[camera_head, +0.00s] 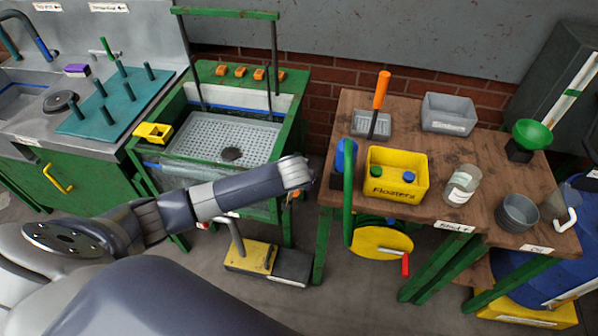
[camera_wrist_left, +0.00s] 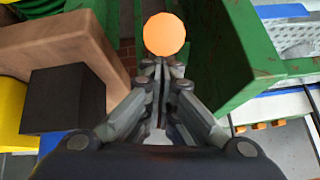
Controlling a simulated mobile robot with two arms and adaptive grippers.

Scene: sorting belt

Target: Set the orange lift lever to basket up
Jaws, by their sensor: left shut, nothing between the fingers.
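The orange round knob of the lift lever (camera_wrist_left: 165,35) shows in the left wrist view, just beyond the fingertips of my left gripper (camera_wrist_left: 160,65). The gripper is shut and empty, its fingers together and pointing at the knob. I cannot tell whether they touch it. In the head view my left arm reaches to the right front corner of the green wash stand (camera_head: 292,92), and its wrist hides most of the gripper and lever. The perforated basket (camera_head: 200,132) sits in the stand with a dark lump (camera_head: 232,153) in it. My right gripper is not in view.
A wooden table (camera_head: 460,150) stands to the right with a yellow Floaters bin (camera_head: 397,191), grey trays and a jar (camera_head: 462,186). A yellow and black pedal (camera_head: 250,256) is on the floor below my arm. A green frame rises above the stand.

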